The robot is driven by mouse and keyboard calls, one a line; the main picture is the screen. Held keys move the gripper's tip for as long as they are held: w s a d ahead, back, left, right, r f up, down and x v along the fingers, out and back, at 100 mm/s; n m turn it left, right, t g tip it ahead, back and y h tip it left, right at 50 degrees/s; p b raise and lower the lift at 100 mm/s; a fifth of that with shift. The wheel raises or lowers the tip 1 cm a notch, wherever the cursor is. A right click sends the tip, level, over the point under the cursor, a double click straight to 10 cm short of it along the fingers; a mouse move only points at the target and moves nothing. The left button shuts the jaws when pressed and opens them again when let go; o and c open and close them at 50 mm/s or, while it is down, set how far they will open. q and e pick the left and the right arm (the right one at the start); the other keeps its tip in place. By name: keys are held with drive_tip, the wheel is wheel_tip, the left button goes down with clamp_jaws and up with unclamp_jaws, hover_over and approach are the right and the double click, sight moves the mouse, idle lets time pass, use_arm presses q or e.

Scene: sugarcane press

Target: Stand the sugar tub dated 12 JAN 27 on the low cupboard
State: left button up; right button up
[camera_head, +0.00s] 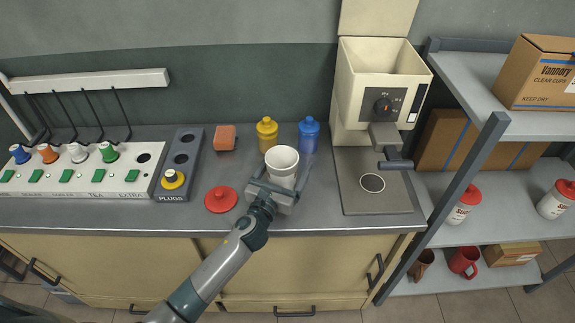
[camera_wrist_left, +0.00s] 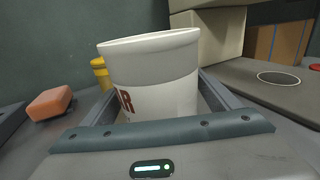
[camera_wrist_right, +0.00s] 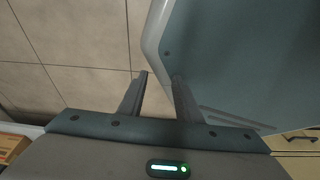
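My right gripper (camera_wrist_right: 160,76) is partly open and empty, over floor tiles. I cannot identify the low cupboard.
Behind the tub stand yellow (camera_head: 267,132) and blue (camera_head: 309,135) bottles and an orange sponge (camera_head: 225,138). A cream press (camera_head: 380,90) stands right, a plug panel (camera_head: 80,175) left. Beige cupboard doors (camera_head: 110,265) are under the counter. Mugs (camera_head: 464,262) sit on the lower shelf.

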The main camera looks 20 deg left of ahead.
sight(282, 173)
use_arm(q)
drive_tip(key=shift+r, duration=0.1)
use_arm(e)
drive_tip(key=shift+w+r, duration=0.1)
drive_tip(key=shift+w, duration=0.05)
use_arm(q)
drive_tip(key=shift+s, duration=0.2)
drive_tip(key=s, duration=0.3)
drive_tip(key=s+a+b, duration=0.1)
drive_tip(key=s, duration=0.6)
drive_tip(key=shift+s+a, duration=0.15)
drive_tip(key=shift+s, duration=0.6)
use_arm(e)
drive_tip(key=shift+t, duration=0.6)
drive_tip(key=w, duration=0.1)
drive_tip(key=w+a, duration=0.1)
drive_tip(key=w, duration=0.1)
drive_tip(key=w+a, duration=0.1)
drive_tip(key=shift+w+r, duration=0.2)
drive_tip(key=shift+r, duration=0.1)
drive_tip(key=shift+w, duration=0.65)
drive_tip(key=shift+s, duration=0.2)
drive_tip(key=shift+s, duration=0.45)
